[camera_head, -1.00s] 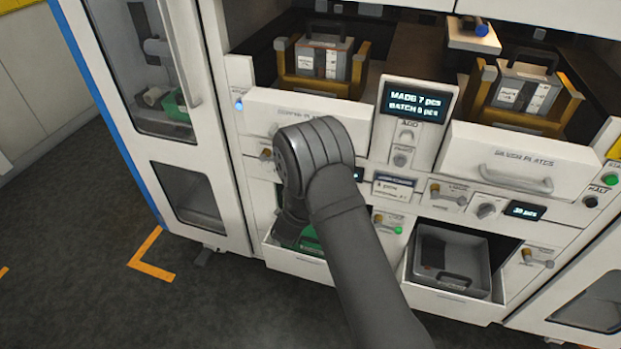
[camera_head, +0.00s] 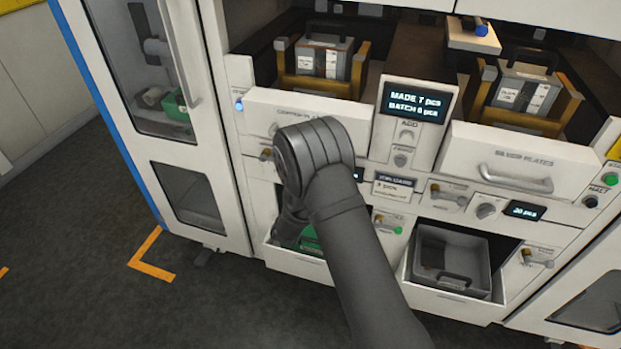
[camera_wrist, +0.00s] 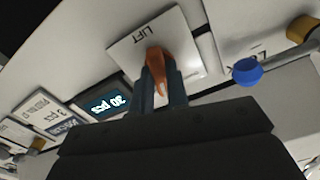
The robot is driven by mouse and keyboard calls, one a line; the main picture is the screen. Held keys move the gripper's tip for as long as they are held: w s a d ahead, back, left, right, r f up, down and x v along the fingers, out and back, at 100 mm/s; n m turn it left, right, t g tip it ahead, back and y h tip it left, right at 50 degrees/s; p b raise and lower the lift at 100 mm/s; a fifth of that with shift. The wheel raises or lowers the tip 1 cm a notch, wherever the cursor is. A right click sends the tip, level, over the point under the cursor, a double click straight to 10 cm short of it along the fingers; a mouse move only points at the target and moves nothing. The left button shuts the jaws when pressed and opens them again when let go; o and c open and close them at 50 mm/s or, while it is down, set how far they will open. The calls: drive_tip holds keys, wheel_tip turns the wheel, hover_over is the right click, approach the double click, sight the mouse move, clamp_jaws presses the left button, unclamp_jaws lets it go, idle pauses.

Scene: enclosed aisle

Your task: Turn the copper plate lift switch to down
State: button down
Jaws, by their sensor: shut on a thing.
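The lift switch (camera_wrist: 157,62) is an orange lever on a white plate (camera_wrist: 128,47) marked LIFT in the wrist view. My gripper (camera_wrist: 163,90) is shut on this lever, with a dark finger on each side of it. The lever's tip shows between the fingers. In the head view, my arm covers the switch and my gripper. The copper plates drawer (camera_head: 262,118) shows above my arm there, its label partly covered.
A display reading 30 pcs (camera_wrist: 103,103) is beside the switch plate. A blue-ended lever (camera_wrist: 247,71) sticks out on the other side. In the head view, the silver plates drawer (camera_head: 470,150) and an open grey bin (camera_head: 432,290) are at the right.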

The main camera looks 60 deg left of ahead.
drive_tip(key=n, duration=0.8)
drive_tip(key=shift+n, duration=0.4)
idle(0.4)
drive_tip(key=c, duration=1.4)
unclamp_jaws()
drive_tip(key=v, duration=1.7)
drive_tip(key=shift+s+d, duration=0.2)
drive_tip(key=shift+r, duration=0.1)
drive_tip(key=x, duration=1.7)
drive_tip(key=shift+w+a, duration=0.2)
